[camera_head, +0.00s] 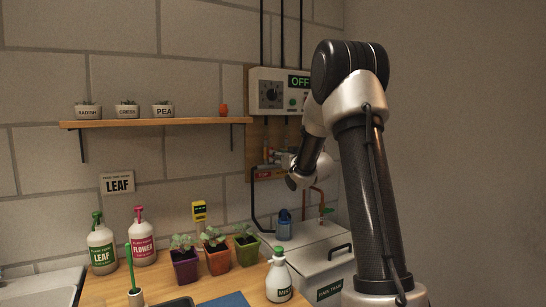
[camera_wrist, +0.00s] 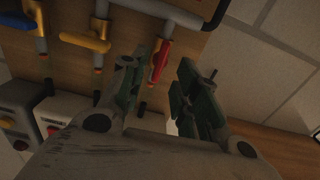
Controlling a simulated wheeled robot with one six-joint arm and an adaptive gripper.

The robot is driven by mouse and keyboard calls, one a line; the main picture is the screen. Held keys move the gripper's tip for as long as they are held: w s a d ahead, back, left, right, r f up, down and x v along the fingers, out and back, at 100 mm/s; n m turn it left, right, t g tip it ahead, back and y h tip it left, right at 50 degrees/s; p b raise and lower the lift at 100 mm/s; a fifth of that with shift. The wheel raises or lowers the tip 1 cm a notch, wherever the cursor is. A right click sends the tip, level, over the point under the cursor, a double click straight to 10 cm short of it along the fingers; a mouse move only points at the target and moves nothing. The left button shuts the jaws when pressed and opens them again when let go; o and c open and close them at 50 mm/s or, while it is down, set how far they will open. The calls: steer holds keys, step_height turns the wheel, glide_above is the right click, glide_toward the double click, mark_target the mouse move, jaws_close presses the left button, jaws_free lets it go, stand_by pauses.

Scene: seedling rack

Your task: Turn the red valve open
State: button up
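The red valve handle (camera_wrist: 160,61) shows in the wrist view on a grey pipe, just beyond and between my fingertips, nearer the left finger. It lies roughly along the pipe. My gripper (camera_wrist: 164,80) is open, with a wide gap between its dark green pads and nothing gripped. I cannot tell whether the left pad touches the handle. In the head view my wrist is at the wall pipes below the control box (camera_head: 280,92), and it hides much of the valve area and the gripper.
A yellow handle (camera_wrist: 85,42) and a blue handle (camera_wrist: 16,21) sit on pipes left of the red one in the wrist view. The control box reads OFF. Below are a tank (camera_head: 318,262), potted seedlings (camera_head: 216,258) and a white bottle (camera_head: 278,280). A shelf (camera_head: 160,123) is left.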

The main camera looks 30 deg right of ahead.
steer(key=s, duration=0.6)
steer(key=shift+s+d, duration=0.1)
